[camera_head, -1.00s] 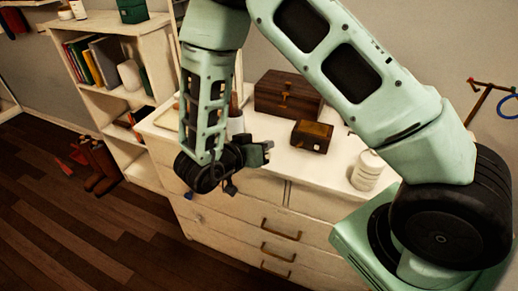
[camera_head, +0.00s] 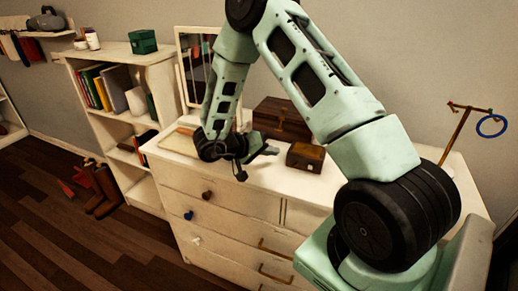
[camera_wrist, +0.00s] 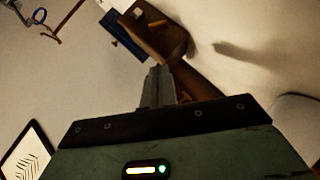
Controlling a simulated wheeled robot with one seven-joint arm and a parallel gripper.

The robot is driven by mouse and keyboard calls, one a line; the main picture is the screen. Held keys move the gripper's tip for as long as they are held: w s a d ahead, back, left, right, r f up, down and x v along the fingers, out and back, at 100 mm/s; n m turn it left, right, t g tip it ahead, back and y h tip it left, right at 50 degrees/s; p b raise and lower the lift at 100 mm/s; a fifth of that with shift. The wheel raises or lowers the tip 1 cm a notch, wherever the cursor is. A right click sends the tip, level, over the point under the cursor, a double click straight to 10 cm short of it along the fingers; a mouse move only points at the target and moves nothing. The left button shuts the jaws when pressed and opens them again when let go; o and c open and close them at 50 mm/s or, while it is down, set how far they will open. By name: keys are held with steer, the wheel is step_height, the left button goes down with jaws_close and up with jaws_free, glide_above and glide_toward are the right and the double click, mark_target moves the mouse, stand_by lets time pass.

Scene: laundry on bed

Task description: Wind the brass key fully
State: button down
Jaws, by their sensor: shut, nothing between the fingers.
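A small dark wooden box (camera_head: 305,157) with a brownish top sits on the white dresser, just right of my gripper. My gripper (camera_head: 268,150) is shut and empty, apart from the box, with its tips toward it. In the wrist view my closed fingers (camera_wrist: 158,88) point toward wooden pieces and a dark blue panel (camera_wrist: 124,38). I cannot tell whether either is the brass key. No key can be made out in the head view.
A larger wooden chest (camera_head: 283,117) stands behind the small box. A mirror (camera_head: 193,65) stands at the dresser's back left. A hook stand (camera_head: 460,125) with a blue ring (camera_head: 491,126) is at right. The dresser (camera_head: 180,180) has knobs and handles in front.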

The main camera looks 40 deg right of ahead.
mark_target(298, 162)
steer(key=s+d+f, duration=0.3)
steer(key=shift+d+p, duration=0.1)
steer(key=shift+p, duration=0.3)
steer(key=shift+s+d+f, duration=0.15)
steer(key=shift+s+f, duration=0.15)
steer(key=shift+s, duration=0.05)
steer(key=shift+s+r, duration=0.1)
